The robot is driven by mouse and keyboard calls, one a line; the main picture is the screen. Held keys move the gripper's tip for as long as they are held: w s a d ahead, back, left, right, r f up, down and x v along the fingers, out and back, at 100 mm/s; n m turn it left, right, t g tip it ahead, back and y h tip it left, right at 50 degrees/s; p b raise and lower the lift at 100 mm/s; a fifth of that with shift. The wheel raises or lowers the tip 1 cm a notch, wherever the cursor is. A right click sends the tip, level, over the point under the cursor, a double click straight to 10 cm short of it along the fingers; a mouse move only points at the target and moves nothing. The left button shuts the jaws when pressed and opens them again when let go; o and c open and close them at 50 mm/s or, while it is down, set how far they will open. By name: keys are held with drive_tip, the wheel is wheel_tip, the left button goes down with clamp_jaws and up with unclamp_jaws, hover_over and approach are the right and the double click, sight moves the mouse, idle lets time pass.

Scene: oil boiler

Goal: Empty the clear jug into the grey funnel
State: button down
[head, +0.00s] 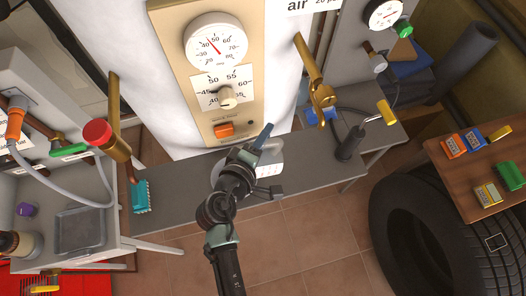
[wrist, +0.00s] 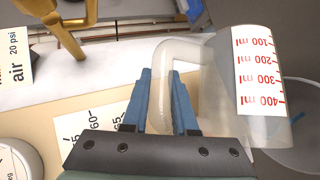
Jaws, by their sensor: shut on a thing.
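The clear jug (wrist: 220,95) has a white label with red ml marks and fills the right side of the wrist view. Its loop handle (wrist: 165,60) runs between the blue fingers of my gripper (wrist: 165,100), which is shut on it. In the head view my gripper (head: 262,140) is in front of the panel, above the low grey bench, and partly hides the jug (head: 270,157). I cannot tell how full the jug is. I cannot make out the grey funnel for certain; a dark grey round thing (wrist: 300,125) shows behind the jug in the wrist view.
A beige panel (head: 252,100) with dials and an orange switch stands behind my gripper. A brass pipe (head: 315,75) is to its right. The grey bench (head: 185,200) holds a teal block (head: 140,197) and a pump with a yellow handle (head: 350,143). A large tyre (head: 415,235) stands right.

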drive_tip(key=shift+a+f+b, duration=0.15)
drive_tip(key=shift+a+b, duration=0.15)
drive_tip(key=shift+b, duration=0.45)
drive_tip(key=shift+s+a+n+t+h+b, duration=0.15)
drive_tip(key=shift+a+n+t+h+b, duration=0.15)
drive_tip(key=shift+b, duration=0.4)
idle(1.5)
drive_tip(key=shift+s+a, duration=0.1)
drive_tip(key=shift+s+a+n+t+h+b, duration=0.1)
drive_tip(key=shift+a+n+t+h+b, duration=0.25)
drive_tip(key=shift+b, duration=0.5)
idle(1.0)
idle(0.3)
drive_tip(key=shift+s+a+b, duration=0.1)
drive_tip(key=shift+a+b, duration=0.1)
drive_tip(key=shift+b, duration=0.25)
idle(0.8)
drive_tip(key=shift+s+a+n+t+h+b, duration=0.25)
drive_tip(key=shift+a+n+t+b, duration=0.25)
drive_tip(key=shift+b, duration=0.5)
idle(0.6)
